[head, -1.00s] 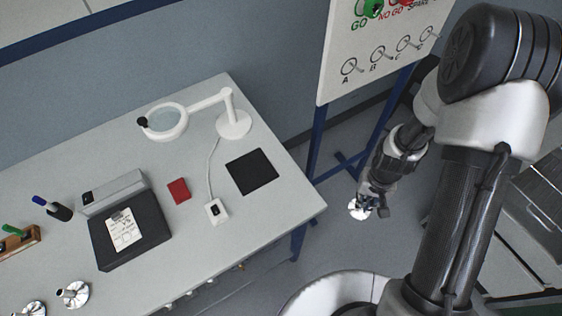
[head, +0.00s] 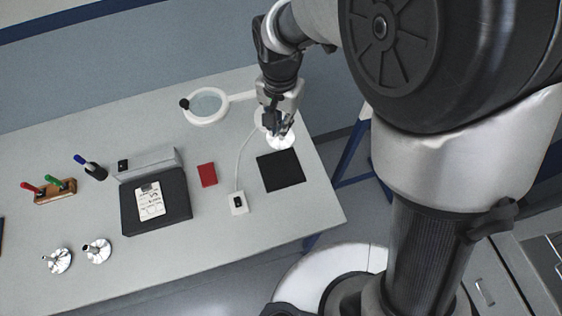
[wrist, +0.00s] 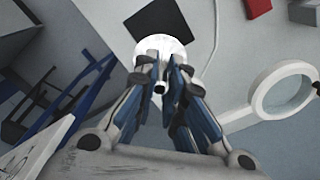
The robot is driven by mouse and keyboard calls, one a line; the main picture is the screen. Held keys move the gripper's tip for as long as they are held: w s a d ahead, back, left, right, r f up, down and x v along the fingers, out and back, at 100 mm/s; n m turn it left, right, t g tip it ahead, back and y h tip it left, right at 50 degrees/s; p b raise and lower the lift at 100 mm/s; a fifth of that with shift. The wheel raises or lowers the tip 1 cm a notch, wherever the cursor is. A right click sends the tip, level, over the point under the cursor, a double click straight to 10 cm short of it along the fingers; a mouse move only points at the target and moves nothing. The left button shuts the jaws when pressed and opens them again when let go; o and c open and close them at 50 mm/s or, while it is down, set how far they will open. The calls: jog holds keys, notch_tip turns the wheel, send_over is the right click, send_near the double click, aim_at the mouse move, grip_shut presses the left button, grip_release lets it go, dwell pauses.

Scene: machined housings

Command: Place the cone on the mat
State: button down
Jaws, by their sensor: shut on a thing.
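The cone (head: 281,141) is a shiny, pale flanged piece with a narrow stem. My gripper (head: 279,126) is shut on its stem, flange downward. In the head view the cone shows just beyond the far edge of the black square mat (head: 281,171); its height above the table is hard to tell. In the wrist view the cone's round flange (wrist: 160,47) shows beyond my fingers (wrist: 160,82). The bare mat (wrist: 157,20) lies past it there, its near corner partly hidden by the flange.
The magnifier lamp (head: 206,121) stands left of my gripper, its base mostly hidden. A red block (head: 207,175), a small white switch box (head: 238,203) with a cable, and a dark case (head: 130,215) lie left of the mat. Two similar flanged pieces (head: 97,251) stand at the front left.

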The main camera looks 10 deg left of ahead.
aim_at(274, 142)
notch_tip(274, 142, down, 18)
jog(key=b, duration=0.4)
jog(key=shift+w+f, duration=0.1)
jog(key=c, duration=2.1)
grip_release()
jog(key=shift+f, duration=0.15)
jog(key=o, duration=0.4)
notch_tip(274, 142, up, 12)
jog(key=p, duration=0.3)
jog(key=shift+r, duration=0.2)
jog(key=shift+d+r, duration=0.1)
